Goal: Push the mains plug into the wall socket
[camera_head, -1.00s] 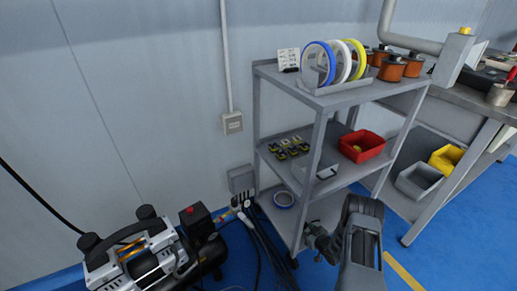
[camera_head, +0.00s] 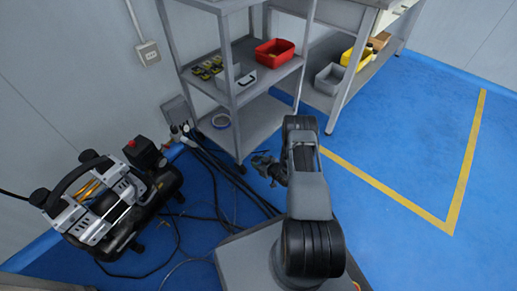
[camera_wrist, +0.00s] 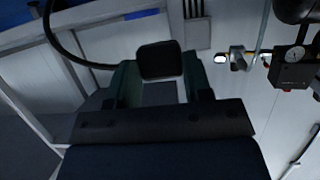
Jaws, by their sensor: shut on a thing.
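The wall socket (camera_head: 148,52) is a small pale box on the wall at the upper left of the head view, below a vertical conduit. My gripper (camera_head: 264,166) is in front of the shelf cart's lower part, well away from the socket. In the wrist view my gripper (camera_wrist: 161,82) has its two fingers on either side of a dark, block-shaped plug (camera_wrist: 160,60) and is shut on it. A black cable (camera_wrist: 62,52) loops off to the left from near the plug. The plug's pins are hidden. I cannot make out the socket in the wrist view.
A grey shelf cart (camera_head: 238,120) with a red bin (camera_head: 275,52) stands between my arm and the wall. An air compressor (camera_head: 108,203) sits at the left, with hoses and cables (camera_head: 215,170) on the floor. The blue floor (camera_head: 410,130) at right is clear.

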